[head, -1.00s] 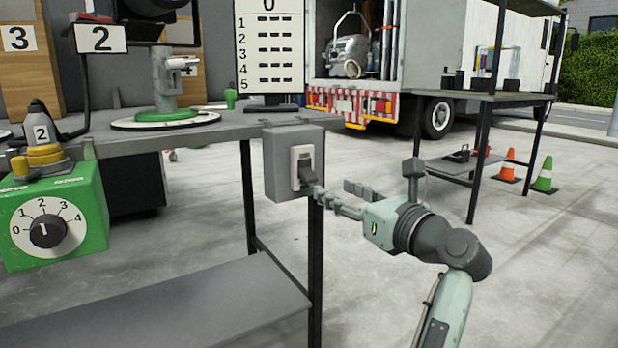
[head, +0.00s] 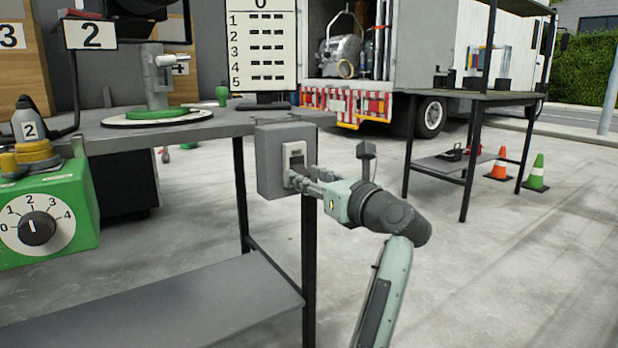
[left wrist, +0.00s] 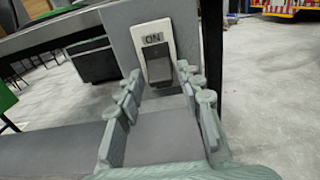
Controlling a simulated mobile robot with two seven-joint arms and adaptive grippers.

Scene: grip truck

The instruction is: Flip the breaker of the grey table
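The breaker is a grey box (head: 270,165) on the corner of the grey table (head: 225,125). Its pale switch plate (head: 294,152) faces right in the head view. In the left wrist view the plate (left wrist: 151,32) shows the word ON above a dark lever (left wrist: 158,68), which hangs toward the lower part of the plate. My left gripper (head: 298,180) is at the front of the plate and partly hides the lever in the head view. In the left wrist view its fingers (left wrist: 160,84) are apart, with the lever between and just beyond them. Contact is not clear. My right gripper is not in view.
A green box with a numbered dial (head: 37,228) is at the left. A lower shelf (head: 170,315) and a dark table leg (head: 309,250) are below the breaker. A truck (head: 430,70), another table (head: 475,98) and cones (head: 535,173) stand behind. Floor at the right is clear.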

